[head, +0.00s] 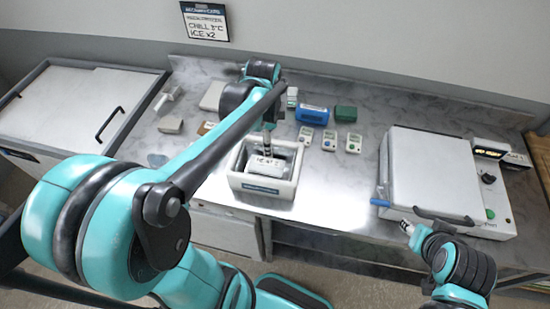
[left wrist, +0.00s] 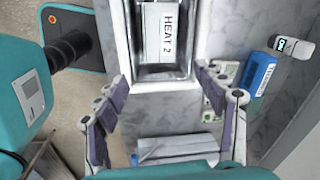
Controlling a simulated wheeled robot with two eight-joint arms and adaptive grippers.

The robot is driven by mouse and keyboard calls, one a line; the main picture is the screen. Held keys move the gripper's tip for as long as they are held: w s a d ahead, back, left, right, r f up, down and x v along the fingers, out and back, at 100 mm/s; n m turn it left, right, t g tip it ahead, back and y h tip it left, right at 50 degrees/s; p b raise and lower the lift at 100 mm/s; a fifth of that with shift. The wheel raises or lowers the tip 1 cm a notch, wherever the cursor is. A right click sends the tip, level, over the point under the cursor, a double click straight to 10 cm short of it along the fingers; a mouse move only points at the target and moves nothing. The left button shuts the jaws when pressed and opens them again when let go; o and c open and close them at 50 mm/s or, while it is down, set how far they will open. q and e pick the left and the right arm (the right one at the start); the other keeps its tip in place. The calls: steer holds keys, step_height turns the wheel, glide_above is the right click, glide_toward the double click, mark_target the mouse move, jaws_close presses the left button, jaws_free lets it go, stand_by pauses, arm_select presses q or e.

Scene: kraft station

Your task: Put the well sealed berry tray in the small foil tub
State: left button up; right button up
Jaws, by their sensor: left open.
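A white box-like tub (head: 236,180) with a grey inside stands at the bench's front edge; it also shows in the left wrist view (left wrist: 124,45). A white pack (head: 264,168) lies inside it; its label reads HEAT 2 in the left wrist view (left wrist: 152,35). I cannot tell whether these are the foil tub and the berry tray. My left gripper (head: 267,150) is above the tub.
Several small white packs (head: 329,140) lie behind and right of the tub, near a blue box (head: 312,115) and a green box (head: 345,114). A large lidded machine (head: 430,170) stands at right, a white chest (head: 75,105) at left. Bench between tub and machine is clear.

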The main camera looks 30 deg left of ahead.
arm_select(q)
steer(key=s+d+r+n+t, duration=0.1)
steer(key=s+d+n+t, duration=0.5)
steer(key=n, duration=0.6)
steer(key=shift+s+d+r+n, duration=0.35)
steer(key=shift+s+d, duration=0.9)
steer(key=shift+s, duration=0.55)
